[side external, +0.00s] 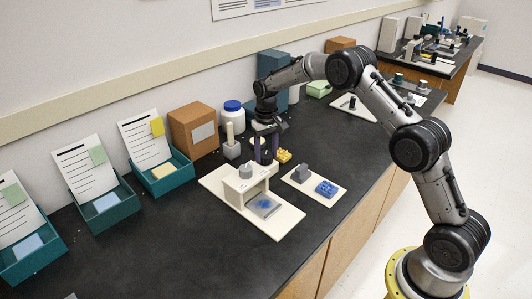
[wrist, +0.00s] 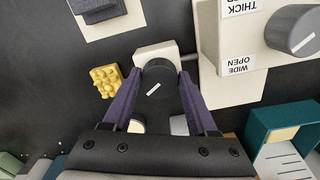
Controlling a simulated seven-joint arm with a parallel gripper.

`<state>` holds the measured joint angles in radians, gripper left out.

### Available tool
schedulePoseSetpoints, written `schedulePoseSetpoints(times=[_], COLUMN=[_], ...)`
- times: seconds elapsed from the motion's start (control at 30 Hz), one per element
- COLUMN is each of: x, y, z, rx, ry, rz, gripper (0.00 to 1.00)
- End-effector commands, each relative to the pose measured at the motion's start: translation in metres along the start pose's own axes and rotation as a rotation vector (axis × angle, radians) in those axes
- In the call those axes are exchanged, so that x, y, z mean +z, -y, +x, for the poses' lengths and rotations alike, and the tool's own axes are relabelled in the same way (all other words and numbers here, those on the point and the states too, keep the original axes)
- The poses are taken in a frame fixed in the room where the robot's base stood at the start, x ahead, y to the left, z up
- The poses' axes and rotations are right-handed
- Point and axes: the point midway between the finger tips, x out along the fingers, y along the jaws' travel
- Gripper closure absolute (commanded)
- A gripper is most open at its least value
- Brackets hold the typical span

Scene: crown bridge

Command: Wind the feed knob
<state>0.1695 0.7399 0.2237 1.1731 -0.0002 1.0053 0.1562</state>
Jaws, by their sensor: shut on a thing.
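The feed knob (wrist: 158,76) is a dark grey round knob with a white pointer line slanting up to the right in the wrist view. It sits on a small cream block (wrist: 146,52) beside the larger cream bridge (wrist: 208,50). My gripper (wrist: 160,84) has its purple fingers shut on the knob, one on each side. In the side external view my gripper (side external: 265,152) points down just behind the bridge (side external: 247,186), and the held knob is hidden or too small to make out. A second grey knob (wrist: 292,30) is on the bridge, near labels reading THICK and WIDE OPEN.
A yellow studded brick (side external: 284,156) lies close to the right of my gripper. A pale board (side external: 300,190) holds a blue studded brick (side external: 326,188) and a grey block (side external: 302,172). A white jar (side external: 231,117), brown box (side external: 194,130) and teal trays (side external: 162,172) stand left and behind.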

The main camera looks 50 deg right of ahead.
Motion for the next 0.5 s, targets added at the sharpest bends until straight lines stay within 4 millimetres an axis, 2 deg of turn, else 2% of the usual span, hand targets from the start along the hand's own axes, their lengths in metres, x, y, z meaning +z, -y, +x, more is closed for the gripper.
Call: schedulePoseSetpoints(times=[0.5], x=[-0.0008], y=[-0.0023], z=[-0.0012], rx=[0.000], ry=[-0.001], rz=[-0.491], gripper=[0.97])
